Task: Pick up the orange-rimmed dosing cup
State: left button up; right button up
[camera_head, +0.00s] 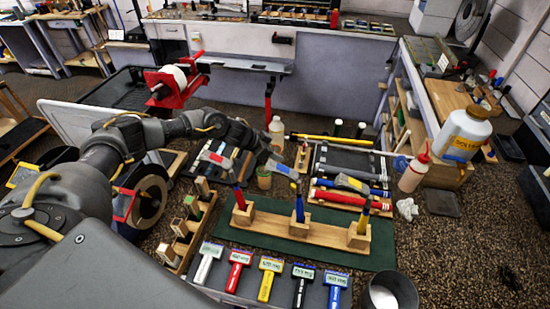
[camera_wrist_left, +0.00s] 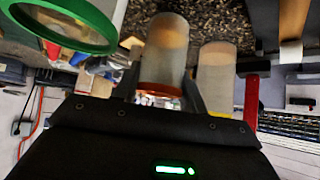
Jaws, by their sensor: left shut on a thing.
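In the left wrist view, the orange-rimmed dosing cup (camera_wrist_left: 165,50) is a frosted, translucent cup with its orange rim towards my gripper. My left gripper (camera_wrist_left: 160,88) is shut on it, one finger on each side near the rim. A second frosted cup (camera_wrist_left: 216,75) stands close beside it. In the head view my left gripper (camera_head: 266,158) reaches down behind the wooden club stand. A small pale cup (camera_head: 264,178) shows just below it, and I cannot tell which of the cups this is. My right gripper is not in view.
A green ring (camera_wrist_left: 65,22) is near in the left wrist view. The wooden stand (camera_head: 279,226) holds upright clubs on a green mat (camera_head: 377,256). A white bottle (camera_head: 277,133) stands behind the gripper. Labelled grips lie in front, beside a metal bucket (camera_head: 408,285).

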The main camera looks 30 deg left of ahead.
pick_arm(q)
notch_tip(320, 180, up, 8)
jog(key=b, duration=0.2)
jog(key=shift+r, duration=0.15)
dwell(0.4)
